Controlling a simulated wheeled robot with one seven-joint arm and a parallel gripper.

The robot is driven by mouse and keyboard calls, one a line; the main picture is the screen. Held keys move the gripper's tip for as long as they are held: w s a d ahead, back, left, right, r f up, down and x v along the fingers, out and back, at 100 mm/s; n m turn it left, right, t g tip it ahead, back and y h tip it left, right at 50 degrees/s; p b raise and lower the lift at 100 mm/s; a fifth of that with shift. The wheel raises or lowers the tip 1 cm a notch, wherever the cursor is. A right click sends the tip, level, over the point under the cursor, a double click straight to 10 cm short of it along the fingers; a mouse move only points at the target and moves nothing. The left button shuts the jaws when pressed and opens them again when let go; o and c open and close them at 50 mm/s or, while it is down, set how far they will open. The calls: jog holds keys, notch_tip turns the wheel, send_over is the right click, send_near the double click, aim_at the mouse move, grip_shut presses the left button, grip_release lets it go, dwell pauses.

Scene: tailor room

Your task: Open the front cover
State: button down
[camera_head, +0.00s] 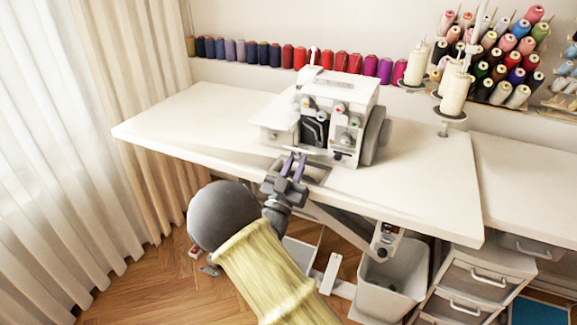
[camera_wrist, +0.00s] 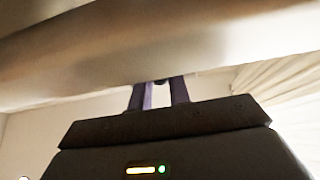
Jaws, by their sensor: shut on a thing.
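The white sewing machine (camera_head: 338,100) stands on the table with its colored dials facing my arm. The fingers are close together on the low edge of the front cover; the contact itself is too small to see clearly. In the wrist view the fingers (camera_wrist: 159,90) reach up to a large, blurred pale surface (camera_wrist: 170,45) that fills the top.
The white table (camera_head: 190,115) has clear room to the left of the machine. A cutout (camera_head: 318,172) lies in it before the machine. Thread cones (camera_head: 455,92) stand at right, and a row of spools (camera_head: 250,52) lines the back. A grey bin (camera_head: 392,285) hangs below.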

jog(key=shift+d+f+b, duration=0.1)
jog(key=shift+f+b, duration=0.45)
jog(key=shift+f, duration=0.55)
jog(key=c, duration=1.3)
grip_release()
jog(key=shift+w, duration=0.1)
jog(key=shift+s+a+f, duration=0.25)
jog(key=shift+s+a, duration=0.1)
jog(key=shift+s, duration=0.1)
jog(key=p+v, duration=0.1)
jog(key=v, duration=1.5)
jog(key=shift+s, duration=0.25)
